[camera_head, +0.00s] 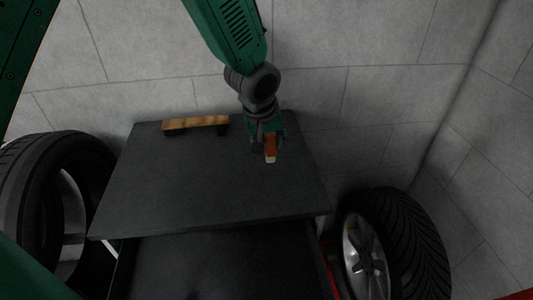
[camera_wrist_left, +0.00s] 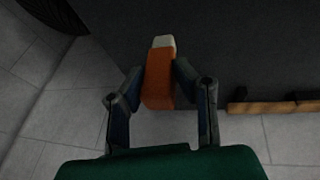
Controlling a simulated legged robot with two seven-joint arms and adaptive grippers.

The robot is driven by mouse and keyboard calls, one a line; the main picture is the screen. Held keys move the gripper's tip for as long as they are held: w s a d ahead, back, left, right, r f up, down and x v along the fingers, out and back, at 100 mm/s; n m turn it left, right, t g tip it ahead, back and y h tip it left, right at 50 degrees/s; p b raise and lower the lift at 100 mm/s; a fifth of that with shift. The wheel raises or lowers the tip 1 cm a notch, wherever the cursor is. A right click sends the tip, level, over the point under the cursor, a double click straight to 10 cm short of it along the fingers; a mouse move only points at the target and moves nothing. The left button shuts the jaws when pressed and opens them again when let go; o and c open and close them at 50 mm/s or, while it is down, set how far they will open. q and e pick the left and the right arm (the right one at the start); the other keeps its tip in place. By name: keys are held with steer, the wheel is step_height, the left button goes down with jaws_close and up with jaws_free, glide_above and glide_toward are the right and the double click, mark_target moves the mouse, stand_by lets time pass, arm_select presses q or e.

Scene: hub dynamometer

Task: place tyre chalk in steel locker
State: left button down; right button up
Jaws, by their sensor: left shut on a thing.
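The tyre chalk (camera_head: 271,148) is a small orange block with a pale tip. My left gripper (camera_head: 267,143) is shut on it above the dark flat top (camera_head: 200,185), towards its far right side. In the left wrist view the chalk (camera_wrist_left: 159,85) sits between the two fingers (camera_wrist_left: 158,82), pale tip pointing away from the palm. The gripper hides part of it in the head view. I cannot tell whether the dark furniture is the steel locker. My right gripper is not in view.
A wooden-topped bar (camera_head: 196,123) lies at the back left edge of the dark top. A tyre (camera_head: 25,190) stands at left, and a wheel with a silver rim (camera_head: 395,240) at right. A lower dark surface (camera_head: 220,265) lies in front. The middle of the top is clear.

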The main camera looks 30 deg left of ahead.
mark_target(268, 152)
arm_select(q)
step_height(268, 152, down, 4)
steer(key=shift+s+a+r, duration=0.1)
steer(key=shift+s+r, duration=0.05)
steer(key=shift+a, duration=0.1)
steer(key=c, duration=1.3)
jaws_free()
steer(key=shift+r, duration=0.4)
steer(key=v, duration=1.1)
steer(key=shift+s, duration=0.15)
